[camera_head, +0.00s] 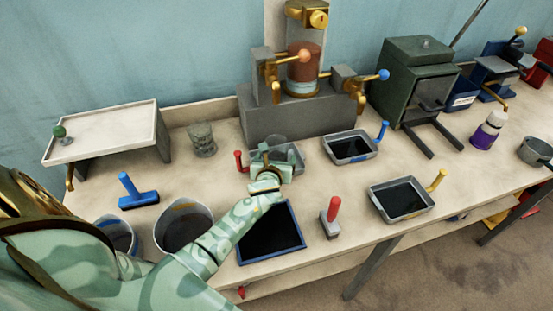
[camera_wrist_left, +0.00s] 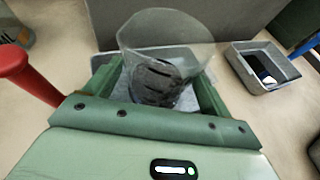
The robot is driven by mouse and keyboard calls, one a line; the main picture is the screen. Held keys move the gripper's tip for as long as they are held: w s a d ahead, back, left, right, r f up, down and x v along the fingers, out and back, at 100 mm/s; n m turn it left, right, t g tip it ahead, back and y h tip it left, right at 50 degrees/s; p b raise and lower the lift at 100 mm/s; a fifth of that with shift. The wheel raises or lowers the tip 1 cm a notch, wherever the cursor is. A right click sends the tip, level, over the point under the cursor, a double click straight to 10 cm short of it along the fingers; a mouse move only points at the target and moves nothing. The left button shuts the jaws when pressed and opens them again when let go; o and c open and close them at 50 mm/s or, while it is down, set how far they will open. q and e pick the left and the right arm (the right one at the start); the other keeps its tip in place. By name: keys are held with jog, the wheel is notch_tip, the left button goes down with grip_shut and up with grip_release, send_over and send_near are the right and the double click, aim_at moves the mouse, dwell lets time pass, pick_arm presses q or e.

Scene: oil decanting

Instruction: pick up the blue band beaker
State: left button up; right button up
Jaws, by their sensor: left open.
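My left gripper (camera_head: 268,160) is open over the grey tray with the red handle (camera_head: 239,161). In the left wrist view a clear glass beaker (camera_wrist_left: 165,70) stands between the two green fingers of my gripper (camera_wrist_left: 160,90), with dark marks on its wall. No blue band can be made out on it, and whether the fingers touch it I cannot tell. In the head view my gripper mostly hides it. Another clear beaker (camera_head: 202,140) stands near the raised white tray. My right gripper is not in view.
A blue-handled tray (camera_head: 350,136) and a yellow-handled tray (camera_head: 401,188) of dark liquid lie to the right. A blue-rimmed dark tray (camera_head: 272,234) and red-handled tool (camera_head: 331,218) are in front. Two large containers, one of them grey (camera_head: 184,229), stand by my left arm. A press (camera_head: 283,107) stands behind.

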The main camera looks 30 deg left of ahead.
pick_arm(q)
jog(key=c, duration=1.2)
jog(key=shift+o, duration=0.2)
jog(key=shift+r, duration=0.15)
